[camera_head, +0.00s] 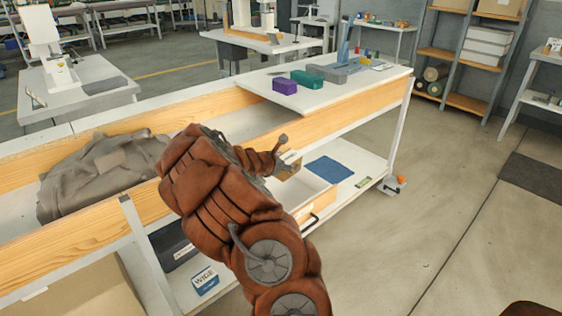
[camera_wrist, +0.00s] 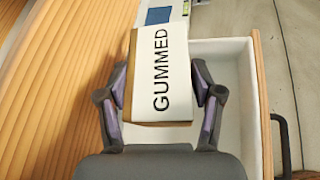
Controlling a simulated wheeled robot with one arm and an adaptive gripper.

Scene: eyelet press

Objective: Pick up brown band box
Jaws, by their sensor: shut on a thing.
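A small brown box with a white label reading "GUMMED" (camera_wrist: 160,75) sits between the two fingers of my gripper (camera_wrist: 159,88) in the wrist view. The fingers press on its left and right sides. In the head view the brown box (camera_head: 289,170) shows at the end of my arm, by the open drawer, partly hidden by my gripper (camera_head: 283,157). The wrist view looks down past the box onto the white drawer interior (camera_wrist: 235,105); whether the box touches anything below cannot be told.
The open drawer (camera_head: 312,192) sticks out below the bench top. A blue mat (camera_head: 329,170) lies on the lower shelf. A purple box (camera_head: 284,86) and a green box (camera_head: 307,80) stand on the white bench top. Grey cloth (camera_head: 90,178) lies in the bench trough at left.

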